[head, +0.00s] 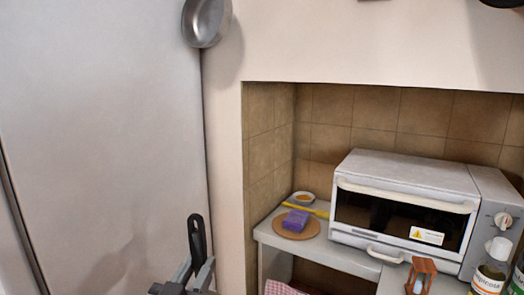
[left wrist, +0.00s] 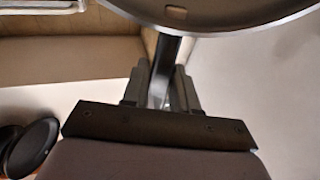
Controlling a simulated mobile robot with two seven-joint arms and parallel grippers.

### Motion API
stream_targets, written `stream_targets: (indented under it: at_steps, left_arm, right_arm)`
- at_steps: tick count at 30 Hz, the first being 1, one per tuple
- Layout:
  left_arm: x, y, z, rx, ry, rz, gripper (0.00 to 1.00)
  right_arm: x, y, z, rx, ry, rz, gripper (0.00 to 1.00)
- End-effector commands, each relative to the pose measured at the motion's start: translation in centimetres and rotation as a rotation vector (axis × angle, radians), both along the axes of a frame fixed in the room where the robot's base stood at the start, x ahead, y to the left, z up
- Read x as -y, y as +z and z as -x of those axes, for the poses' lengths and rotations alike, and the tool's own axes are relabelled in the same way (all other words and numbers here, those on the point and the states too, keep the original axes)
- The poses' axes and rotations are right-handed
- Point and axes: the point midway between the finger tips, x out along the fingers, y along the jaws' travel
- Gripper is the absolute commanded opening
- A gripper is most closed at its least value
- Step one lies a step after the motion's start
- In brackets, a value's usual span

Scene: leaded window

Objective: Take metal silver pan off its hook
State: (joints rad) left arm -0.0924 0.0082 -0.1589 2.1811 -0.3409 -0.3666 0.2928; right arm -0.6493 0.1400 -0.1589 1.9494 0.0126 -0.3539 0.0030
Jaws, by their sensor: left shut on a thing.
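A metal silver pan (head: 207,22) hangs against the wall at the top of the head view. Its upper part and any hook are cut off by the frame edge. My left gripper (head: 199,272) is low in the head view, well below that pan. It is shut on a black handle (head: 197,238), whose tip with a hanging hole points up. My right gripper is not in view.
A white toaster oven (head: 405,190) stands in a tiled recess. Beside it a purple sponge (head: 296,219) lies on a round board. Black pans (left wrist: 32,145) show in the left wrist view.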

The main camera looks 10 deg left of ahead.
Motion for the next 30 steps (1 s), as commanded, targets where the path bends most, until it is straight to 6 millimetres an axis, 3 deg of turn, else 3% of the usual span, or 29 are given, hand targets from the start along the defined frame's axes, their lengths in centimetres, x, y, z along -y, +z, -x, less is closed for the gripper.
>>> stream_targets:
  at_steps: [6, 17, 30]
  left_arm:
    - [0.9, 2.2, -5.3, 0.010, -0.036, -0.002, 0.00]
    - [2.5, 7.7, -13.0, 0.011, -0.106, -0.002, 0.00]
    - [4.4, 18.0, -19.8, 0.010, -0.209, -0.002, 0.00]
  right_arm:
    - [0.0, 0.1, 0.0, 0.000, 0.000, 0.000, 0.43]
    - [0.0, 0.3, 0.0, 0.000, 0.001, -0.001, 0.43]
    - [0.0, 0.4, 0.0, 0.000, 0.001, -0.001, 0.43]
